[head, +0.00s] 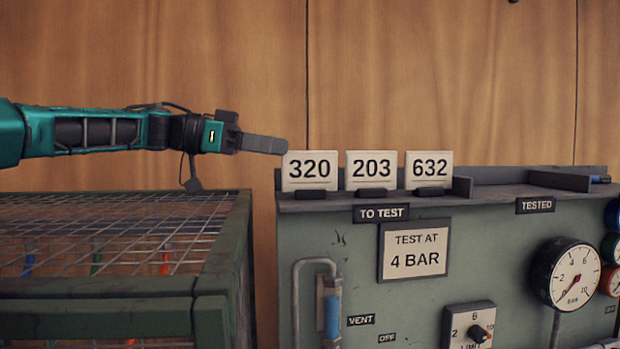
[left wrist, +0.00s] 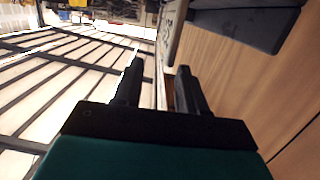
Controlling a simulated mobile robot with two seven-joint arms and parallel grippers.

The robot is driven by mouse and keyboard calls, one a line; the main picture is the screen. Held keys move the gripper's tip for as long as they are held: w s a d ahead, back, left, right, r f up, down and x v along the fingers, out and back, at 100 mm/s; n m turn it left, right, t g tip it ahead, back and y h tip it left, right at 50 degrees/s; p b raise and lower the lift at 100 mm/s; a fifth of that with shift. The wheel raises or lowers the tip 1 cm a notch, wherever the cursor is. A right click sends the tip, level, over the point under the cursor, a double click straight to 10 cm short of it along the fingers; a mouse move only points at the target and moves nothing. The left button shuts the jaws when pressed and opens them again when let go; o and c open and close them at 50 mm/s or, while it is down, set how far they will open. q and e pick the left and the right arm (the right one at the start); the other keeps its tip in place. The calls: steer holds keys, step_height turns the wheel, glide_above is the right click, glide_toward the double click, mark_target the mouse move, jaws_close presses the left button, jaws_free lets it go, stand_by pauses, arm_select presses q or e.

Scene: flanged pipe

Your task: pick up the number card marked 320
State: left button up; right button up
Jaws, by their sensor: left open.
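The card marked 320 (head: 310,178) stands upright in a small dark holder on the top ledge of the grey-green test bench, leftmost of three cards. Cards 203 (head: 371,162) and 632 (head: 429,162) stand to its right. My left gripper (head: 283,146) comes in from the left, its visible finger level, with the tip at the 320 card's upper left corner. I cannot tell whether they touch. In the left wrist view the two fingers (left wrist: 158,75) are apart with nothing gripped between them. A pale card with dark marks (left wrist: 176,28) shows beyond them, steeply angled.
A mesh-topped green cage (head: 110,225) stands below my left arm. A wooden wall is behind.

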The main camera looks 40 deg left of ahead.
mark_target(310, 152)
arm_select(q)
steer(key=x, duration=0.5)
steer(key=shift+w+a+f, duration=0.1)
steer(key=shift+w+f, duration=0.1)
steer(key=shift+w, duration=0.4)
steer(key=shift+w+d, duration=0.4)
steer(key=shift+w, duration=0.1)
jaws_close()
